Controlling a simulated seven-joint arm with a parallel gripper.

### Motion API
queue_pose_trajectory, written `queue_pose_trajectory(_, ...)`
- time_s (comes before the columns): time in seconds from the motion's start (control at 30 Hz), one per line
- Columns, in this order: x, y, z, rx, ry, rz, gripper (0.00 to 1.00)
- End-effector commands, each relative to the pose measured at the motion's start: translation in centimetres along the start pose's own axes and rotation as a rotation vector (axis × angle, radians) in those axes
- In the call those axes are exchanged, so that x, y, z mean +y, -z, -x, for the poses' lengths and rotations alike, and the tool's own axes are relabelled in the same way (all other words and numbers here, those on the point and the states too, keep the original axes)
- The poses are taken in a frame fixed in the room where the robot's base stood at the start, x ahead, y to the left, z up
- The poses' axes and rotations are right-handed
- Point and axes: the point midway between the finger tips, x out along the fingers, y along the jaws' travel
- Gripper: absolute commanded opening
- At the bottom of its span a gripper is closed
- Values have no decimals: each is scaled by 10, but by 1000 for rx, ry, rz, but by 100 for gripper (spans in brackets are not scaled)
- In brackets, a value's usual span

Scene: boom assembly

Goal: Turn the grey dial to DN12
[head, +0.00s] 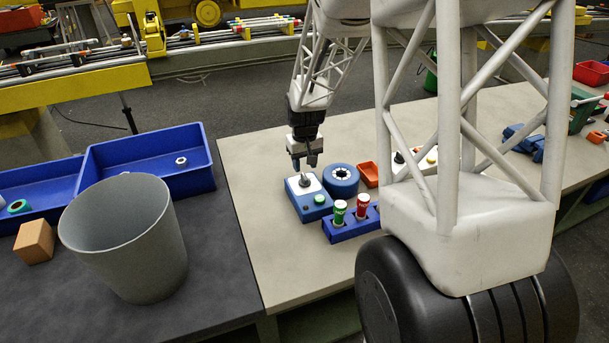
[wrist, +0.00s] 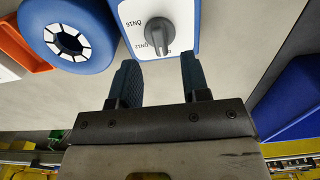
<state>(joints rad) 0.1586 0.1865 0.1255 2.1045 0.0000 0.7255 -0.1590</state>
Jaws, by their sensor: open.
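The grey dial (wrist: 158,32) sits on a white label plate on a blue box (head: 294,203). I cannot tell which mark the dial points at. My gripper (wrist: 160,82) is open and empty, its two fingers apart just below the dial in the wrist view. In the head view, my gripper (head: 304,163) hangs over the box, close to the dial. A green button (head: 319,199) is on the same box.
A blue ring-shaped part (head: 341,180) stands beside the box, with an orange-red tray (head: 369,174) to its right. A grey bin (head: 128,240) and blue trays (head: 150,158) are at left.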

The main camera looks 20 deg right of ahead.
Motion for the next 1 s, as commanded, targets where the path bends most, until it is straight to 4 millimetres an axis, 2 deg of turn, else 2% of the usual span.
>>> queue_pose_trajectory(0.2,0,0,-26,-1,0,0,43)
queue_pose_trajectory(0.4,0,0,-42,0,0,0,43)
queue_pose_trajectory(0.83,0,0,-48,0,0,0,43)
queue_pose_trajectory(0.87,0,0,-48,0,0,0,41)
queue_pose_trajectory(1.0,0,0,-48,0,0,0,20)
